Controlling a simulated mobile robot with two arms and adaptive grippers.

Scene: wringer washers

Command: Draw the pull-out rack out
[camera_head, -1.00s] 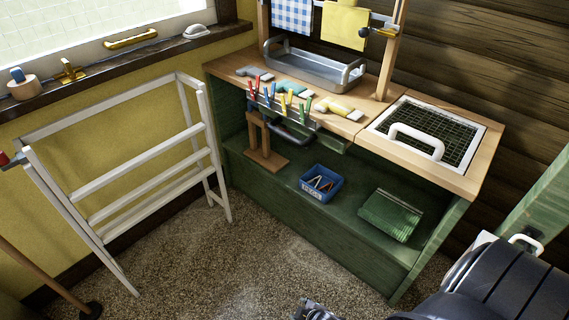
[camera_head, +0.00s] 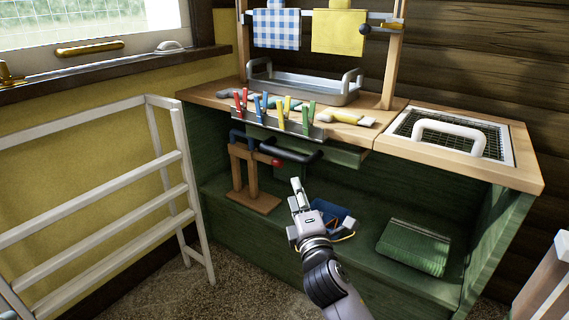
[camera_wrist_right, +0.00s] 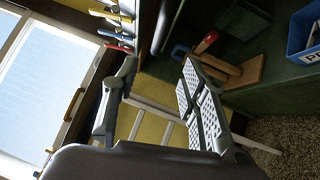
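The pull-out rack (camera_head: 340,154) is a green-edged panel under the wooden counter's front edge, below the row of clothes pegs. Its black bar handle (camera_head: 290,150) sticks out in front, and the dark bar also shows at the top of the right wrist view (camera_wrist_right: 170,25). The rack looks pushed in. My right gripper (camera_head: 300,203) is in front of the lower shelf, below the handle and apart from it. In the right wrist view its fingers (camera_wrist_right: 158,78) are spread with nothing between them.
Coloured pegs (camera_head: 283,119) stand in a strip above the handle. A wooden stand (camera_head: 250,185) with a red-tipped clamp is close left of it. A blue box (camera_head: 335,212) lies behind my gripper. A white drying rack (camera_head: 95,198) stands at the left.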

